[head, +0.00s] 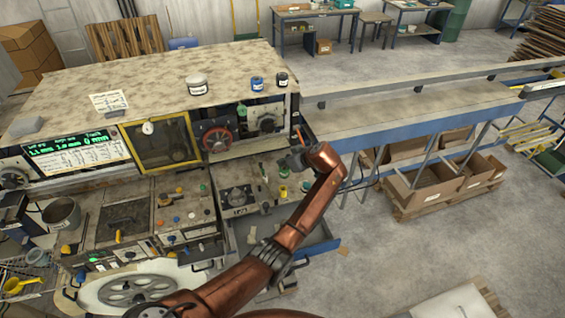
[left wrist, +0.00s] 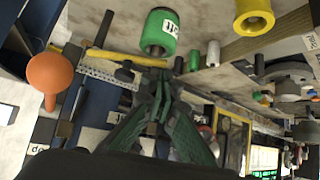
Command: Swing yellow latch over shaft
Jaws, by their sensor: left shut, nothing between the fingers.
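My left gripper (head: 289,162) is at the right part of the machine's front deck, beside a green cylinder (head: 283,171). In the left wrist view its dark fingers (left wrist: 158,78) are shut and empty. A thin yellow bar (left wrist: 112,55), which may be the latch, runs behind the fingertips. I cannot tell whether they touch it. The green cylinder (left wrist: 159,32) with a white label stands just beyond the fingertips. A yellow hollow cylinder (left wrist: 254,16) is at the upper right. I cannot tell which part is the shaft. My right gripper is not in view.
An orange ball knob (left wrist: 50,72) is left of the fingers. A red handwheel (head: 218,139) and a yellow-framed window (head: 161,143) are on the machine. A long conveyor table (head: 420,110) extends right, with cardboard boxes (head: 425,185) beneath. Floor is open at lower right.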

